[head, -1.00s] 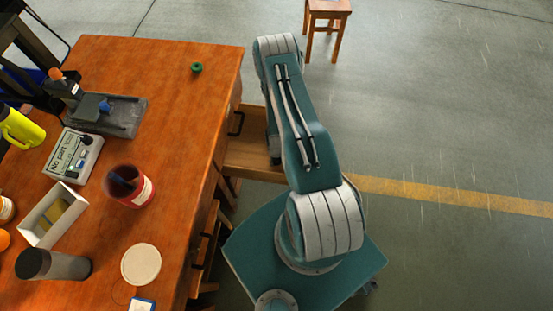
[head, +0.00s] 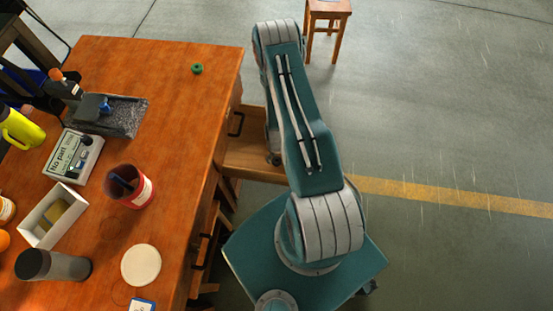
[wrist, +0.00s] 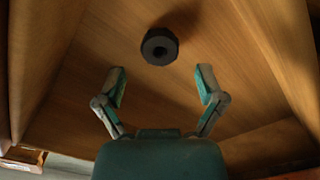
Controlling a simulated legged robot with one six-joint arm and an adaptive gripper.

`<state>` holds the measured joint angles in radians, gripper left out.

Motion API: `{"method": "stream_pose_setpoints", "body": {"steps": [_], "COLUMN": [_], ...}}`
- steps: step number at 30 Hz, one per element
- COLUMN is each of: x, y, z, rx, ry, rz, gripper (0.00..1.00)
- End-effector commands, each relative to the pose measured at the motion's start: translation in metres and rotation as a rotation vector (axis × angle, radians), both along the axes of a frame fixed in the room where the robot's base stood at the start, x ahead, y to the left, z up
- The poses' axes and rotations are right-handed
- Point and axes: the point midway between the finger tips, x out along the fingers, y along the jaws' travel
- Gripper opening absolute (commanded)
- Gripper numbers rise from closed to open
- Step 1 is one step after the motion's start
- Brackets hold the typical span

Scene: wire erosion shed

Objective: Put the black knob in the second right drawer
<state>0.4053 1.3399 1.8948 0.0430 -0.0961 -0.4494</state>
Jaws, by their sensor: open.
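The black knob (wrist: 159,47), a short black cylinder with a hole in its middle, shows in the wrist view inside a wooden drawer (wrist: 75,105). My gripper (wrist: 161,85) is open, its two fingers apart just below the knob in the picture, with nothing between the tips. I cannot tell whether the knob rests on the drawer floor or is just above it. In the head view the pulled-out drawer (head: 245,153) sticks out from the desk's right side, and my arm hides part of it, my gripper and the knob.
The wooden desk (head: 185,110) carries a green knob (head: 197,69), a red cup (head: 130,187), a white open box (head: 38,228), a display box (head: 73,155), a round white disc (head: 141,265) and a dark cylinder (head: 53,265). A stool (head: 328,12) stands on the open floor.

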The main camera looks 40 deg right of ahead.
Motion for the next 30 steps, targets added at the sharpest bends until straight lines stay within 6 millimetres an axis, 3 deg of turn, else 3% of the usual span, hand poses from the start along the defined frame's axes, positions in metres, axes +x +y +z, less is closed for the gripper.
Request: {"method": "stream_pose_setpoints", "body": {"steps": [9, 20, 23, 30], "x": [0.001, 0.007, 0.022, 0.057], "y": [0.0, 0.001, 0.001, 0.012], "z": [0.056, 0.09, 0.116, 0.203], "rx": [-0.001, -0.003, -0.008, -0.018], "ry": [-0.002, -0.01, -0.032, -0.094], "rz": [0.0, 0.002, 0.003, 0.004], "gripper": [0.88, 0.88, 0.88, 0.88]}}
